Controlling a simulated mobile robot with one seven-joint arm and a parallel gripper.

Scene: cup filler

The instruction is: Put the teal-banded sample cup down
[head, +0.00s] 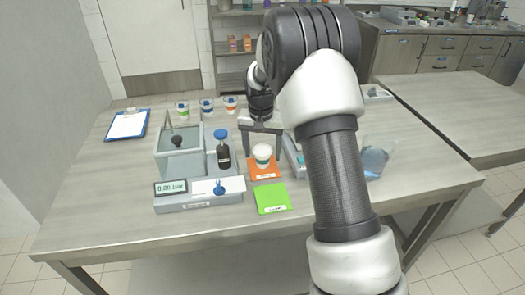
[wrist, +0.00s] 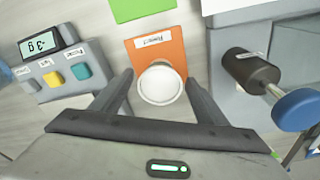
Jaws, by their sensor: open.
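The sample cup (head: 262,151) is white with a teal band. It stands upright at the far part of the orange mat (head: 268,174). In the wrist view the white round cup (wrist: 160,84) shows from above, at the edge of the orange mat (wrist: 157,47). My gripper (head: 262,146) is open around the cup, one finger on each side. The wrist view shows gaps between both fingers (wrist: 159,78) and the cup.
A green mat (head: 272,198) lies in front of the orange one. A scale (wrist: 60,70) reading -3 g is close by. Three banded cups (head: 207,106) stand behind.

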